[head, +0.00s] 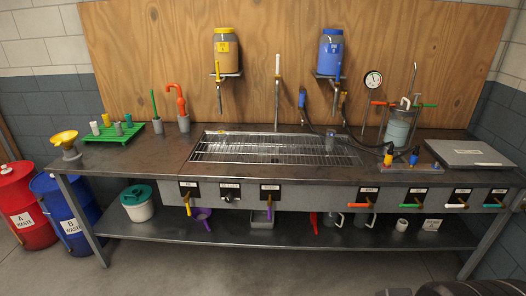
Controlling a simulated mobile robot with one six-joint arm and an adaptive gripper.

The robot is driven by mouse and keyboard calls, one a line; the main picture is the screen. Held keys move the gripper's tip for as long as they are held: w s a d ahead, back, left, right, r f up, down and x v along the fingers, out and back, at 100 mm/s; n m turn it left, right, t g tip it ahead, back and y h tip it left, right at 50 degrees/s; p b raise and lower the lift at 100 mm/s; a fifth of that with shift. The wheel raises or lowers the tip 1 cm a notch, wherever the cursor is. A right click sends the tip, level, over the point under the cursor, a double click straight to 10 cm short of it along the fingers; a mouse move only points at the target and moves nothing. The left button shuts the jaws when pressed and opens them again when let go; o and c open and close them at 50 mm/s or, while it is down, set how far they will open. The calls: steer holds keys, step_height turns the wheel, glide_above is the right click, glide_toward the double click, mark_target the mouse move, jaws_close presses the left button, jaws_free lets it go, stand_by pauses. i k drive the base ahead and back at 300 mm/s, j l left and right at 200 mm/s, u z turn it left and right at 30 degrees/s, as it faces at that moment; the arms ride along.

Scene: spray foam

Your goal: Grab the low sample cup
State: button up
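I cannot tell for certain which vessel is the low sample cup. A short white cup (402,225) stands on the lower shelf at the right, beside a small labelled sign. Several small cups (118,128) stand in the green rack at the left. Dark shapes at the bottom right edge may be part of my arm. My gripper's fingers do not show, and nothing is seen held.
The steel bench (155,155) carries the wire grate (270,149), a pressure vessel (398,128) and a flat scale (468,153). Coloured valve levers stick out along the front. Red (18,203) and blue (68,212) drums stand at the left. The floor in front is clear.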

mark_target(263, 150)
steer(key=i+j, duration=0.2)
steer(key=i, duration=0.3)
steer(key=i+j, duration=0.2)
steer(key=i, duration=0.3)
steer(key=i+j, duration=0.2)
steer(key=i, duration=0.3)
steer(key=i+j, duration=0.25)
steer(key=i, duration=0.25)
steer(key=i+j, duration=0.2)
steer(key=i, duration=0.3)
